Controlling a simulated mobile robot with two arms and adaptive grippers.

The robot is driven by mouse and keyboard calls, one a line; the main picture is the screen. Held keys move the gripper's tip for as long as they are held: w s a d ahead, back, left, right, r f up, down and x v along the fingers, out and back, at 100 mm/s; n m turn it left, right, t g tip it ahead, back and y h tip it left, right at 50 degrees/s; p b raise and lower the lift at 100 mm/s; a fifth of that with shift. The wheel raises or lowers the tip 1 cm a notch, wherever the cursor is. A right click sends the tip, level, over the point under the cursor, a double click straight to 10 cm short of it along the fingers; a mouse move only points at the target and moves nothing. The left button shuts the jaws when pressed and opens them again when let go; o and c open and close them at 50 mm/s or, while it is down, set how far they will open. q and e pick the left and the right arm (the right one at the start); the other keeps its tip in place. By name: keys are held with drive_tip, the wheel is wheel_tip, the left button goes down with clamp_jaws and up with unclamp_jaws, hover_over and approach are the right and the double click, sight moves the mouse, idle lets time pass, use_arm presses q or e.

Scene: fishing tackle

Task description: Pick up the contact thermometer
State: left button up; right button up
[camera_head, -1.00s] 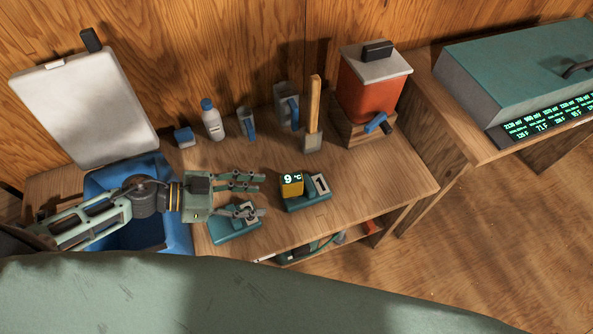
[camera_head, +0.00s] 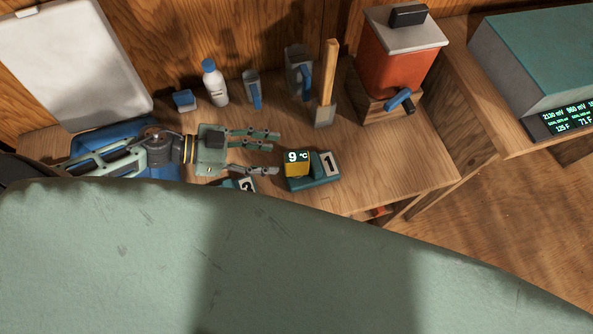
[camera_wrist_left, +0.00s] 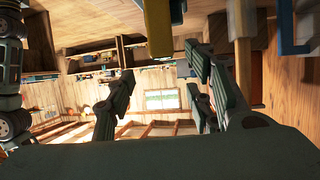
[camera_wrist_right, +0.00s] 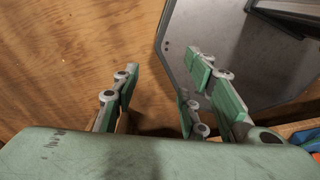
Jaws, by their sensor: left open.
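The contact thermometer (camera_head: 294,170) appears to be the small yellow block with a lit "9 °C" display, on a teal stand (camera_head: 322,180) marked 1. My left gripper (camera_head: 277,152) is open and empty. Its fingertips point right, just left of the thermometer in the picture and slightly nearer the wall. In the left wrist view, a yellow block (camera_wrist_left: 158,27), probably the thermometer, shows at the top edge, outside the open fingers (camera_wrist_left: 163,65). My right gripper (camera_wrist_right: 163,70) shows only in the right wrist view, fingers apart with nothing between them.
A second teal stand marked 2 (camera_head: 246,184) is mostly hidden. Along the wall stand a blue box (camera_head: 184,100), white bottle (camera_head: 214,85), two blue-handled items and a wooden-handled tool (camera_head: 328,75). A red container (camera_head: 395,65) stands farther right. The table's right front is clear.

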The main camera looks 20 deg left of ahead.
sight(297, 164)
use_arm(q)
drive_tip(key=w+d+f, duration=0.1)
drive_tip(key=d+f, duration=0.1)
drive_tip(key=w+d+f+b, duration=0.1)
drive_tip(key=d+f, duration=0.1)
drive_tip(key=w+d+f, duration=0.1)
drive_tip(key=d+f, duration=0.1)
drive_tip(key=shift+w+f+b, duration=0.1)
drive_tip(key=shift+f+b, duration=0.3)
drive_tip(key=shift+w+d+f, duration=0.15)
drive_tip(key=shift+d+f, duration=0.1)
drive_tip(key=shift+d, duration=0.1)
drive_tip(key=shift+c, duration=0.6)
clamp_jaws()
use_arm(e)
drive_tip(key=w+f, duration=0.2)
drive_tip(key=shift+w+a+f, duration=0.1)
drive_tip(key=shift+w+f, duration=0.05)
drive_tip(key=shift+f, duration=0.2)
